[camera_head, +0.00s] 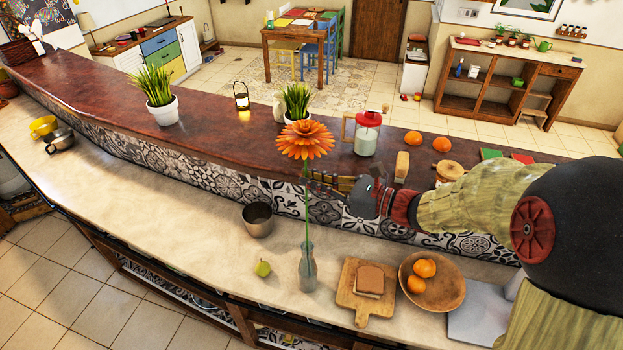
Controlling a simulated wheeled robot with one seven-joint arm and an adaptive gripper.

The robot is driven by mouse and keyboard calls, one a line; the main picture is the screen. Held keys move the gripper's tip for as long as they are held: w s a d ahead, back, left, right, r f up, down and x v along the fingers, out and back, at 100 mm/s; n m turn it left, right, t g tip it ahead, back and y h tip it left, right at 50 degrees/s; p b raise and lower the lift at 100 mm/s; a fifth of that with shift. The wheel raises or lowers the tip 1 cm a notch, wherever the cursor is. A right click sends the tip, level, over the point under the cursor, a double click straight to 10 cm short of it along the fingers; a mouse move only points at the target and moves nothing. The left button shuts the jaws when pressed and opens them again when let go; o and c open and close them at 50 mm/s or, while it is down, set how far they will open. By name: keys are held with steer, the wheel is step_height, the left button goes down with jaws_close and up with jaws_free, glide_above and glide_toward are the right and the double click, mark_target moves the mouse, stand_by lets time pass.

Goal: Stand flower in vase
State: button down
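The orange flower (305,140) stands upright on a long thin green stem. The clear glass vase (308,268) stands on the pale lower counter directly below the bloom. The stem runs down to the vase's neck, and its lower part seems to be inside the glass, though the end is hard to make out. My gripper (318,184) reaches in from the right, with its fingertips at the upper stem below the bloom. The fingers are small and dark against the patterned tiles, so I cannot tell whether they grip the stem or stand open around it.
A red-lidded jar (368,135) and potted plants stand on the raised brown ledge behind.

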step_height(320, 180, down, 15)
steer(key=b, duration=1)
stand_by(1.2)
steer(key=shift+r, duration=0.1)
steer(key=c, duration=2)
jaws_free()
steer(key=shift+o, duration=0.2)
steer(key=shift+d, duration=0.1)
steer(key=v, duration=1.2)
